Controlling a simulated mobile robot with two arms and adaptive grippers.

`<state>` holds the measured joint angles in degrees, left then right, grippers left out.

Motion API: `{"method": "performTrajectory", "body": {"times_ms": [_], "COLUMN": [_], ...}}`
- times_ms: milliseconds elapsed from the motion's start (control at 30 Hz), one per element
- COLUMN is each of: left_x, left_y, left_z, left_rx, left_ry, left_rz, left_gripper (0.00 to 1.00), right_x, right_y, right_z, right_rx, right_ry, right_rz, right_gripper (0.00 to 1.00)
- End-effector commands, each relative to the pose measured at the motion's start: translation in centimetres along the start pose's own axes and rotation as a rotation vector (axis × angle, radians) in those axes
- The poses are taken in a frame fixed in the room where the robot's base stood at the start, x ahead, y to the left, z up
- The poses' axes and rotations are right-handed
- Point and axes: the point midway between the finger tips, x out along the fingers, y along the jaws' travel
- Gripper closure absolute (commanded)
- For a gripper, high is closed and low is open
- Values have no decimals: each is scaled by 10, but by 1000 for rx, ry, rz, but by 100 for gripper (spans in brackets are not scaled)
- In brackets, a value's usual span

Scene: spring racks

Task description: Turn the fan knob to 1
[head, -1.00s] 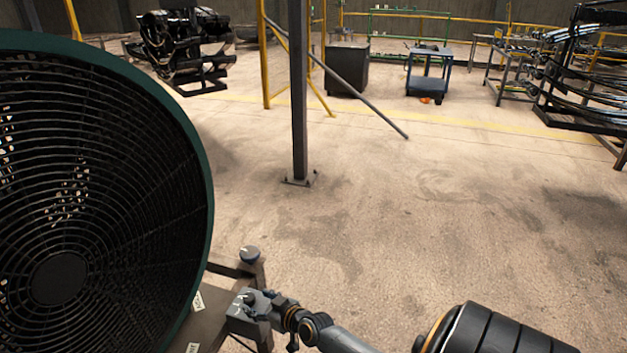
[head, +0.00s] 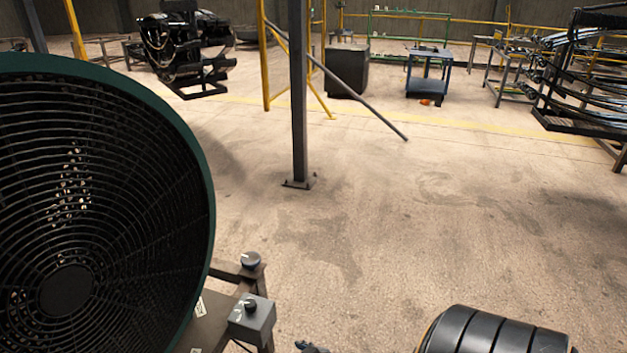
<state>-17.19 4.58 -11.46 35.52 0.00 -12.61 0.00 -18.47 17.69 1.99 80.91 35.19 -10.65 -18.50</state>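The large round fan (head: 66,290) with a green rim and black grille fills the left of the head view. A grey control box (head: 262,322) sits on the fan's stand at its lower right. It bears a small dark knob (head: 250,304), with nothing touching it. The knob's setting is too small to read. The dark tip of what seems to be my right gripper (head: 312,347) shows at the bottom edge, right of the box and apart from it. Most of it is cut off, so its opening is hidden. My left gripper is not in view.
A dark steel post (head: 299,100) rises from the floor beyond. The concrete floor (head: 420,230) between is clear. A blue cart (head: 428,75) and racks stand far back.

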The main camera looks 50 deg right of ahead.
Motion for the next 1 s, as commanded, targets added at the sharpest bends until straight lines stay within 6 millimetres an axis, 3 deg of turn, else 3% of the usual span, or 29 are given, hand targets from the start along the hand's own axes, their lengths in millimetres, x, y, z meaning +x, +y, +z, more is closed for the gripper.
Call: {"method": "performTrajectory", "body": {"times_ms": [600, 800, 1000], "left_x": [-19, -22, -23], "left_y": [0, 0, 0], "left_z": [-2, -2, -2], "left_rx": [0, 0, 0], "left_ry": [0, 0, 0], "left_rz": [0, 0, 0], "left_gripper": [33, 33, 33], "right_x": [-14, -20, -23], "right_y": [-30, -37, -39], "right_z": [117, 140, 149], "right_rx": [-27, -35, -40], "right_ry": [-251, -301, -318], "right_rz": [-4, -8, -10], "right_gripper": [43, 43, 43]}}
